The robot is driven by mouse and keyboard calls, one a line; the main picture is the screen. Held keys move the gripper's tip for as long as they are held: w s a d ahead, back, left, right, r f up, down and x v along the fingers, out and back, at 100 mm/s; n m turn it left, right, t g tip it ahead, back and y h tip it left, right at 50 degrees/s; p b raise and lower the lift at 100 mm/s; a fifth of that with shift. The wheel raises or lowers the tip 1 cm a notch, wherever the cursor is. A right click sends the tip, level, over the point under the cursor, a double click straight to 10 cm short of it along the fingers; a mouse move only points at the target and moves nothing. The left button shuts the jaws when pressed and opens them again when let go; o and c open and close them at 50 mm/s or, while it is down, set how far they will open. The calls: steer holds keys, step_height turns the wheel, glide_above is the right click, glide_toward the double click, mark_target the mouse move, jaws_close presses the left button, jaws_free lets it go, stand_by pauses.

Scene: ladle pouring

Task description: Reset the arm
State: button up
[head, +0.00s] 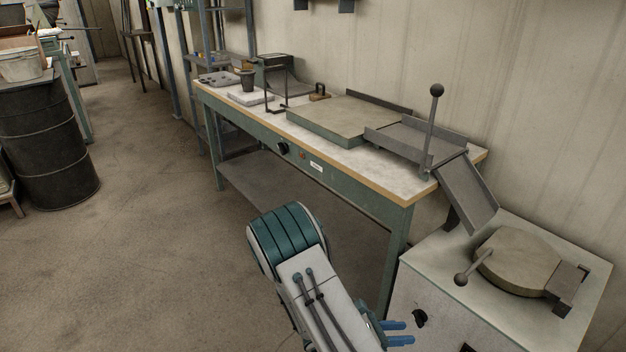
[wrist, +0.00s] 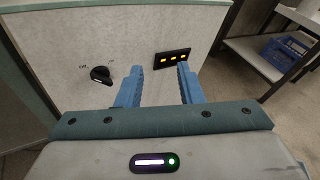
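My gripper (wrist: 158,88) shows in the wrist view with its two blue fingers apart and nothing between them. It faces the front panel of a pale cabinet (wrist: 60,50), with a black knob (wrist: 102,75) to the left of the fingers and a dark display with yellow lights (wrist: 172,58) just beyond them. In the head view, the blue fingers (head: 398,333) show at the bottom, beside the front of the cabinet (head: 425,275). My arm is bent low in front of the workbench. I cannot tell the exact gap between fingers and panel.
The workbench (head: 345,180) carries a flat slab (head: 340,118), a chute with a ball-topped lever (head: 432,130) and a dark cup (head: 247,80). A round lid (head: 518,260) with a ball handle sits on the cabinet. A black barrel (head: 45,145) stands left. The floor between is clear.

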steer(key=s+a+r+m+y+p, duration=0.2)
steer(key=r+m, duration=0.5)
steer(key=r, duration=0.5)
steer(key=s+a+r+m+y+p, duration=0.2)
steer(key=s+r+m+y+p, duration=0.3)
steer(key=r, duration=0.8)
steer(key=s+a+r+m+y+p, duration=0.2)
steer(key=s+r+m+y+p, duration=0.2)
steer(key=s+r+m+y, duration=0.2)
step_height(320, 180, up, 7)
steer(key=m+y, duration=0.2)
steer(key=m, duration=0.2)
steer(key=shift+s+f+m+t, duration=0.2)
steer(key=shift+m+t, duration=0.1)
